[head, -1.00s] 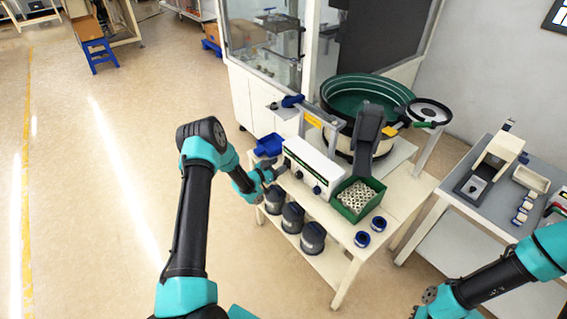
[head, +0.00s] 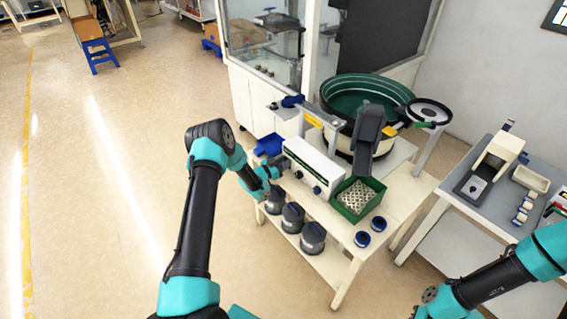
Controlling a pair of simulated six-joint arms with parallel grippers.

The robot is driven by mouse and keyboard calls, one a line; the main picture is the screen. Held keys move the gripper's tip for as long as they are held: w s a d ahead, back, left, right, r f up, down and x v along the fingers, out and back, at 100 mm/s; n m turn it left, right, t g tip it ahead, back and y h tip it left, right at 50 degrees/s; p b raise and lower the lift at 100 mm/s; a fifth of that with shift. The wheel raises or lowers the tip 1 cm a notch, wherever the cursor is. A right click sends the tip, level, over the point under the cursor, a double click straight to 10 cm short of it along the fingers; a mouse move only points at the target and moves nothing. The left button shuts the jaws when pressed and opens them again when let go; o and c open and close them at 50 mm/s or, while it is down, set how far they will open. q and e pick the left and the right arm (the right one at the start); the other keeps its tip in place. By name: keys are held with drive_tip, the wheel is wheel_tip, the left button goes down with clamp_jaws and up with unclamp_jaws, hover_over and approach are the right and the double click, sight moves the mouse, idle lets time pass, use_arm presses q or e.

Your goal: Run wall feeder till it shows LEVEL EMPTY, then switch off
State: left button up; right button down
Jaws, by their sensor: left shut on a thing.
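The wall feeder is a round green bowl (head: 345,102) on a white cream-sided base, on a cream table. A white control box (head: 312,160) stands in front of it with dark knobs on its front, one of them (head: 317,190) at the right. My left gripper (head: 279,171) is at the left end of the box's front, shut on a small knob there, which the fingers mostly hide. The level display is too small to read. A dark chute (head: 368,130) leads down to a green bin (head: 377,185) holding pale parts. My right gripper, at the bottom right, is too cut off to read.
A blue tray (head: 268,145) lies left of the box. Two blue rings (head: 362,239) lie at the table's front. Several dark pots (head: 312,237) stand on the lower shelf. A grey side table (head: 500,200) stands at the right.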

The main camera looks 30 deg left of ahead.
use_arm(q)
drive_tip(key=shift+c, duration=0.9)
drive_tip(key=shift+f, duration=0.1)
drive_tip(key=shift+s+f+t+h, duration=0.15)
drive_tip(key=shift+t+h, duration=0.15)
drive_tip(key=shift+t, duration=0.3)
drive_tip(key=shift+a+f+t+h, duration=0.15)
drive_tip(key=shift+t+h, duration=0.15)
drive_tip(key=shift+t, duration=0.45)
drive_tip(key=shift+d+f+t+h, duration=0.1)
drive_tip(key=shift+t+h, duration=0.2)
drive_tip(key=shift+t, duration=0.45)
drive_tip(key=o, duration=0.9)
drive_tip(key=shift+s, duration=0.1)
